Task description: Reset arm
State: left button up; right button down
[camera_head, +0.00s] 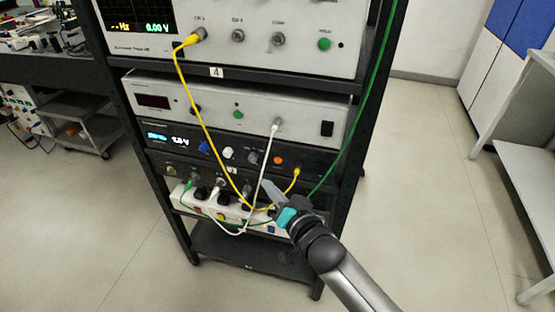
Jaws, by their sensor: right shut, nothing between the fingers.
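My right arm comes in from the lower right. Its gripper (268,188) is shut and empty, pointing up and left in front of the lower part of the instrument rack (330,190). The fingertips show close to the hanging yellow cable (213,157) and white cable (266,155); I cannot tell if they touch. The gripper and wrist hide part of the white power strip (190,204) at the bottom. My left gripper is not in view.
An oscilloscope (290,14) sits on the rack's top shelf, with a grey instrument (180,98) below it. A green cable (377,75) runs down the right side. A cart (85,125) stands at left, a bench (525,165) at right. The floor beside the rack is clear.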

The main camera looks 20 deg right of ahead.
jog(key=s+d+f+n+g+h, duration=0.1)
jog(key=s+f+g, duration=0.1)
jog(key=s+f, duration=0.5)
jog(key=s+d+f+n+g, duration=0.1)
jog(key=s+f+g, duration=0.15)
jog(key=f, duration=0.85)
jog(key=s+d+f+n+g+h, duration=0.1)
jog(key=s+d+f+g, duration=0.15)
jog(key=s+f, duration=0.45)
jog(key=s+f+n+g, duration=0.1)
jog(key=s+f+g, duration=0.1)
jog(key=s+f, duration=0.3)
jog(key=s+f+n+g, duration=0.2)
jog(key=s+f, duration=0.3)
jog(key=s, duration=0.7)
jog(key=s+f+n+g+h, duration=0.1)
jog(key=s+f+g, duration=0.2)
jog(key=s+f, duration=0.3)
jog(key=s, duration=0.2)
jog(key=shift+s+d+g, duration=0.3)
jog(key=shift+s, duration=0.1)
